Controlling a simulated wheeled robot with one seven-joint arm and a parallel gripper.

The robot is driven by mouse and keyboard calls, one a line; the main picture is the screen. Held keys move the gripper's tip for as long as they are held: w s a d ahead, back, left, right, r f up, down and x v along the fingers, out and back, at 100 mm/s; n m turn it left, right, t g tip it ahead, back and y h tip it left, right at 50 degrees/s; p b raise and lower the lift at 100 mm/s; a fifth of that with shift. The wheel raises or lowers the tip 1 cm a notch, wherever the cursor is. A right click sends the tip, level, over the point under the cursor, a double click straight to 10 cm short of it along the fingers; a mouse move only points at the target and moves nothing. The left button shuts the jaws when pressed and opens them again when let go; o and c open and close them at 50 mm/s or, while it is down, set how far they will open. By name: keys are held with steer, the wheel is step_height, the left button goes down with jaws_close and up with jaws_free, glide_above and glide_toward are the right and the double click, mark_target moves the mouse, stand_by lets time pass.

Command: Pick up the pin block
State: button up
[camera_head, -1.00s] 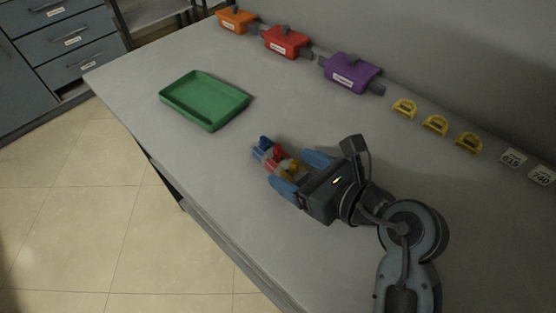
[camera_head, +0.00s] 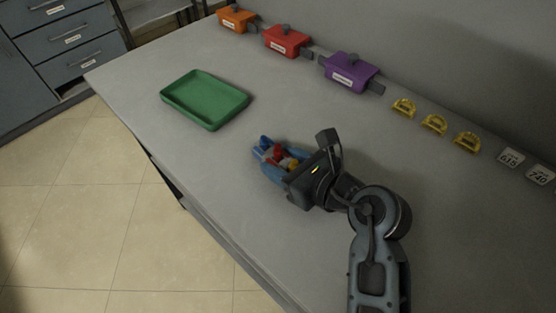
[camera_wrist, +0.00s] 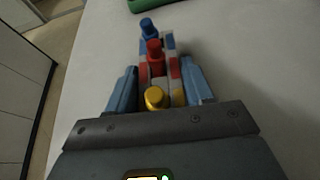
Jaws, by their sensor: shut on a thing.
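The pin block (camera_wrist: 159,66) has blue, red and yellow pins standing in a row, with coloured patches on its body. In the wrist view it lies lengthwise between the two blue fingers of my gripper (camera_wrist: 159,88), its far end reaching past the fingertips. In the head view my gripper (camera_head: 268,160) is shut on the pin block (camera_head: 279,155), low over the grey table. The fingers hide much of the block's sides. I cannot tell whether its underside touches the table.
A green tray (camera_head: 245,101) lies up and left of my gripper. Orange (camera_head: 236,19), red (camera_head: 285,41) and purple (camera_head: 348,73) boxes line the back. Several yellow pieces (camera_head: 433,124) and number tags (camera_head: 510,157) stand at right. Table between gripper and tray is clear.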

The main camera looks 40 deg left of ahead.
steer(key=shift+c, duration=1.6)
steer(key=shift+r, duration=0.15)
